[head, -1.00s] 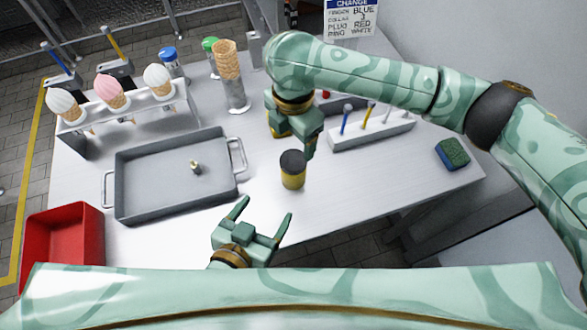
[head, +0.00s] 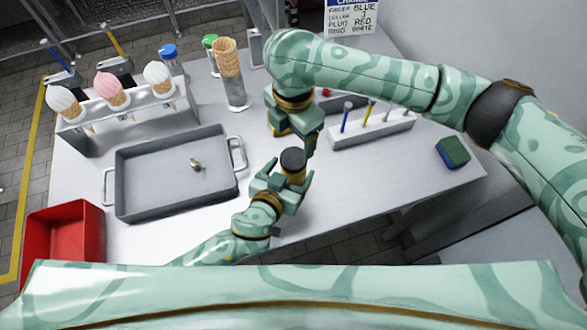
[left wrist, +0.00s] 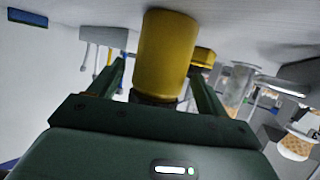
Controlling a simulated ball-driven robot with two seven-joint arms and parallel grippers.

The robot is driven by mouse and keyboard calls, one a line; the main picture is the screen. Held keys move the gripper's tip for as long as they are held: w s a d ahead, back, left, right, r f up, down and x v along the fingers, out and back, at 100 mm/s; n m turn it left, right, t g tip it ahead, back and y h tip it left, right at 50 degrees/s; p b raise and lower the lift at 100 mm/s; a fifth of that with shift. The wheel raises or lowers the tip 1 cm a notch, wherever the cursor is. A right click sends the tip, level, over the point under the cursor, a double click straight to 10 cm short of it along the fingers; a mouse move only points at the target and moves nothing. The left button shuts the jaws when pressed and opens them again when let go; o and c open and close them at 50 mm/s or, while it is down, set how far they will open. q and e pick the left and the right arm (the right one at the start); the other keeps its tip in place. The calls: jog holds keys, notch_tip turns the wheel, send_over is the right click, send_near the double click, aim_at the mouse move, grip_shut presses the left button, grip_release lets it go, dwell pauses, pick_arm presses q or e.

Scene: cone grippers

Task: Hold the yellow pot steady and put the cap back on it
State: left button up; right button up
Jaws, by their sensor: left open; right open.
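The yellow pot (head: 293,179) stands upright on the table, near its front edge. My left gripper (head: 290,177) is open, with one finger on each side of the pot. In the left wrist view, which is upside down, the pot (left wrist: 165,55) is between the open fingers (left wrist: 158,85), with gaps beside it. My right gripper (head: 312,143) is open, pointing down just behind and right of the pot. It appears empty.
A grey tray (head: 130,172) with a small brass piece (head: 196,164) lies left of the pot. A white holder (head: 375,131) with coloured sticks is to the right, and a green-blue sponge (head: 453,152) beyond it. A red bin (head: 62,250) is at lower left. The right front table is clear.

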pick_arm(q)
jog(key=shift+x, duration=1.1)
